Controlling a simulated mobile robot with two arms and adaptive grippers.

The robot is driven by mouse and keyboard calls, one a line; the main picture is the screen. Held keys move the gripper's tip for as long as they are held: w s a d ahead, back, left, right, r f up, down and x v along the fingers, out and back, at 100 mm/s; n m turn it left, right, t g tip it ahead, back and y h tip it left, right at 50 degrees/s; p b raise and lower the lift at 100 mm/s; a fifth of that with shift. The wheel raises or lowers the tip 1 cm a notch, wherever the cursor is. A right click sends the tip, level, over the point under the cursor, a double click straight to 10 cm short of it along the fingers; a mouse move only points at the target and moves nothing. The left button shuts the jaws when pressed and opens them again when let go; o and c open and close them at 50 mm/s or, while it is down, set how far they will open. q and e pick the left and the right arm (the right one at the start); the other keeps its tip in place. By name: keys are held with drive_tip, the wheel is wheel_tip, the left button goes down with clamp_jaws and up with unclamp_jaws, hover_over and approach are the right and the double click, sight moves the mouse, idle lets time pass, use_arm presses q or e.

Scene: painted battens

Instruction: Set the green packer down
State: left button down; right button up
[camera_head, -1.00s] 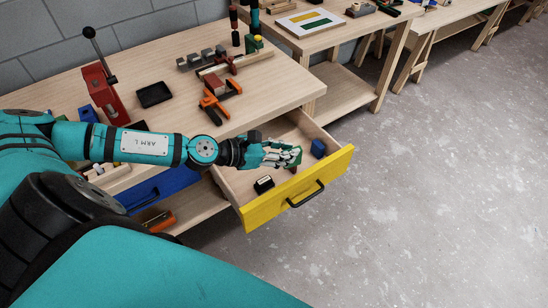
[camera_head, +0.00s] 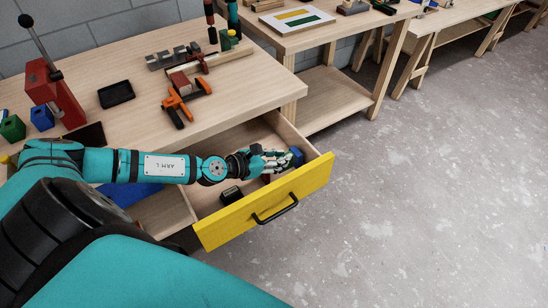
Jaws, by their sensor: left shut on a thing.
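My left gripper (camera_head: 276,162) is shut over the open yellow-fronted drawer (camera_head: 266,203), beside a blue block (camera_head: 297,157) near its right end. A little green shows between its fingers; this looks like the green packer, mostly hidden by the fingers. I cannot tell whether it touches the drawer floor. My right gripper is not in view.
A small black item (camera_head: 231,195) lies in the drawer, left of my gripper. On the bench top (camera_head: 140,72) stand a red press (camera_head: 52,92), a black tray (camera_head: 116,95) and an orange clamp (camera_head: 184,98). Open concrete floor (camera_head: 430,200) lies to the right.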

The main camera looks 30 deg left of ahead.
use_arm(q)
wheel_tip(320, 180, down, 2)
drive_tip(key=shift+w+b, duration=0.15)
drive_tip(key=shift+b, duration=0.2)
wheel_tip(320, 180, down, 3)
drive_tip(key=shift+r+b, duration=0.15)
drive_tip(key=shift+b, duration=0.6)
drive_tip(key=c, duration=1.2)
unclamp_jaws()
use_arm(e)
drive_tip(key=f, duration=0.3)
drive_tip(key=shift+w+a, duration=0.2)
